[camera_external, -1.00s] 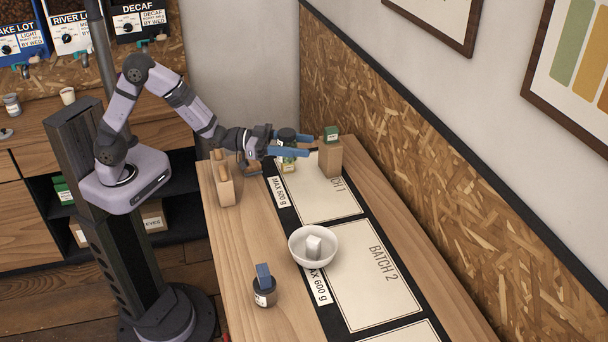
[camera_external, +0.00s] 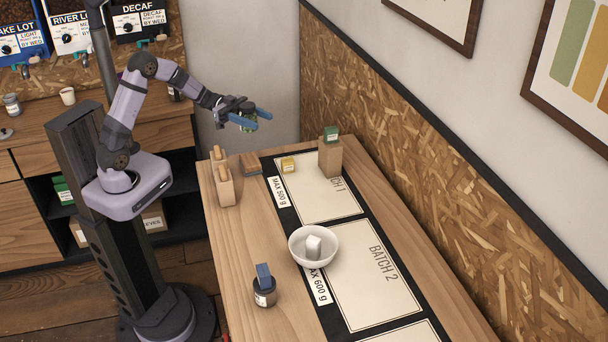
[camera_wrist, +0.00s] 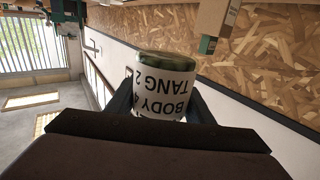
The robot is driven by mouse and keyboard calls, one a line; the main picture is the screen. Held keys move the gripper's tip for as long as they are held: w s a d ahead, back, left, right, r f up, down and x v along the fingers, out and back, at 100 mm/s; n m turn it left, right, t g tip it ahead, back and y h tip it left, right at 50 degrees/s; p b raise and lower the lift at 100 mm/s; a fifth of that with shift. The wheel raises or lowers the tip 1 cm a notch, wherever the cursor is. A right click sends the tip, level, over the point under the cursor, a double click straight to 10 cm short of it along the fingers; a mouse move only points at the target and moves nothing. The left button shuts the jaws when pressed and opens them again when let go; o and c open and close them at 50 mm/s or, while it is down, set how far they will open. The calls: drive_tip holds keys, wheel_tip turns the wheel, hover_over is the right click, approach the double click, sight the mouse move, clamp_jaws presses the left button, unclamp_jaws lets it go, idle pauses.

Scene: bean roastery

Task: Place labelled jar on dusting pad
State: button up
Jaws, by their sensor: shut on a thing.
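The labelled jar (camera_wrist: 165,85) is a small cylinder with a white label reading "BODY 4", partly cut off, and "TANG 2", and a dark green end. My gripper (camera_external: 252,119) is shut on it, with blue fingers on either side, high in the air beyond the table's far left end. The jar also shows in the external view (camera_external: 247,116), partly hidden by the fingers. No item is clearly marked as the dusting pad.
The table (camera_external: 240,245) has a dark mat with cream panels. A white bowl (camera_external: 297,246) holds a pale block. The left middle is clear.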

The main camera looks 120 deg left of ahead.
drive_tip(key=shift+s+f, duration=0.3)
drive_tip(key=shift+s, duration=0.5)
hover_over(256, 158)
drive_tip(key=shift+w+f+p, duration=0.1)
drive_tip(key=shift+f+p, duration=0.3)
drive_tip(key=shift+f, duration=4.6)
drive_tip(key=shift+f, duration=0.1)
drive_tip(key=o, duration=1.2)
drive_tip(key=s+b, duration=0.1)
drive_tip(key=s, duration=0.3)
drive_tip(key=s+a+b, duration=0.1)
drive_tip(key=s, duration=0.3)
drive_tip(key=s+a+b, duration=0.1)
drive_tip(key=s, duration=0.3)
drive_tip(key=shift+w, duration=0.1)
